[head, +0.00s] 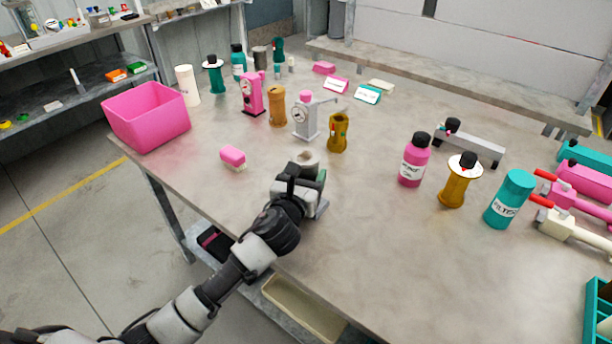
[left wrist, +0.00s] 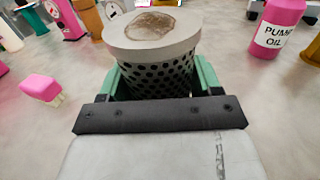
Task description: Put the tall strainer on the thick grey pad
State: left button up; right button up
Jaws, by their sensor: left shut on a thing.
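The strainer (left wrist: 155,62) is a pale grey perforated cylinder with dark holes, a wide grey rim and a brown patch on top. In the wrist view it is upright between the green fingers of my left gripper (left wrist: 158,85), which is shut on it. In the head view, its grey top (head: 308,157) shows just beyond my left gripper (head: 305,177), near the table's front edge. The gripper hides its lower part, so I cannot tell whether its base touches anything. I cannot clearly make out a thick grey pad. My right gripper is not in view.
A pink brush-like block (head: 233,156) lies left of the gripper. A grey gauge stand (head: 306,122) and a brown-gold housing (head: 338,132) stand behind. A pink bottle (head: 413,162) stands to the right. A pink bin (head: 147,116) is at the left edge. The front-middle table (head: 385,245) is clear.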

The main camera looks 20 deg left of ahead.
pick_arm(q)
jog(key=o, duration=1)
jog(key=shift+c, duration=0.2)
jog(key=s, duration=1.2)
jog(key=shift+a+r, duration=0.1)
jog(key=shift+a, duration=0.15)
